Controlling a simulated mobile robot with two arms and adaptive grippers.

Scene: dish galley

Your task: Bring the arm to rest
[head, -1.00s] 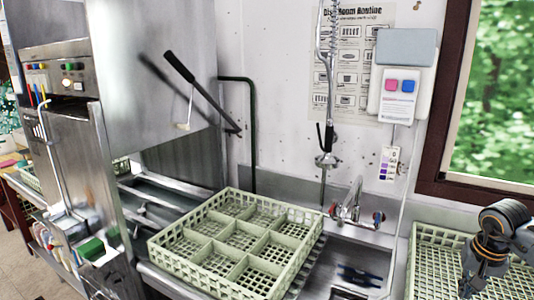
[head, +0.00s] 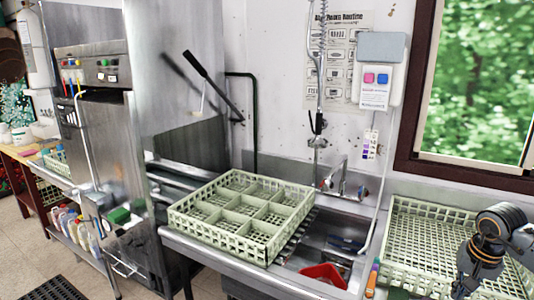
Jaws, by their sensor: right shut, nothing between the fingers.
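My right arm comes in at the lower right edge in the head view. Its dark gripper (head: 466,288) points down over the right-hand green rack. The fingers are small and partly cut off by the bottom of the picture; they are shut with nothing in them. I cannot tell how far above the rack they are. My left gripper is not in view.
A green compartment rack (head: 240,245) sits empty on the steel counter beside the sink. A flat-mesh green rack (head: 410,235) lies at the right, under my arm. A red container (head: 324,275) is in the sink.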

